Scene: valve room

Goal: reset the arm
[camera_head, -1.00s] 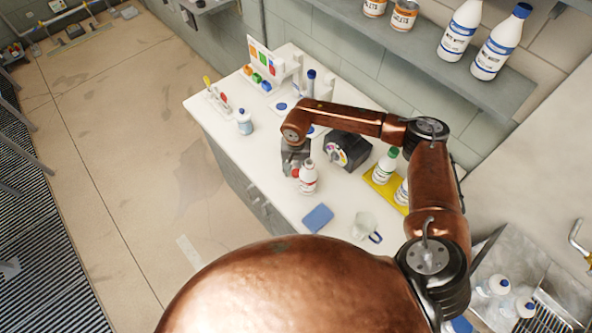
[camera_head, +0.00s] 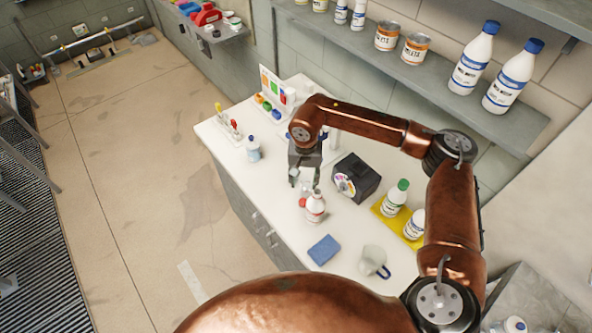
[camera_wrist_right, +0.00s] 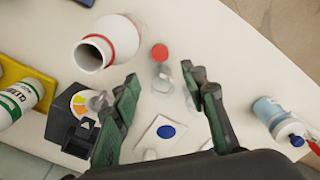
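My right gripper (camera_head: 303,180) hangs over the counter behind a white bottle with a red neck ring (camera_head: 316,209). In the right wrist view my right gripper (camera_wrist_right: 165,88) has its two dark fingers spread apart with nothing gripped between them. The white bottle (camera_wrist_right: 92,52) stands uncapped beside the fingers there, apart from them. A red cap (camera_wrist_right: 160,52) shows beyond the fingertips, close to small clear glassware (camera_wrist_right: 162,80). My right arm is bent across the counter. My left gripper is not in view.
A black device with a coloured dial (camera_head: 356,178) stands right of the gripper. A yellow tray (camera_head: 384,212) holds bottles. A shelf (camera_head: 440,85) with cans and bottles is above the counter (camera_head: 285,225).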

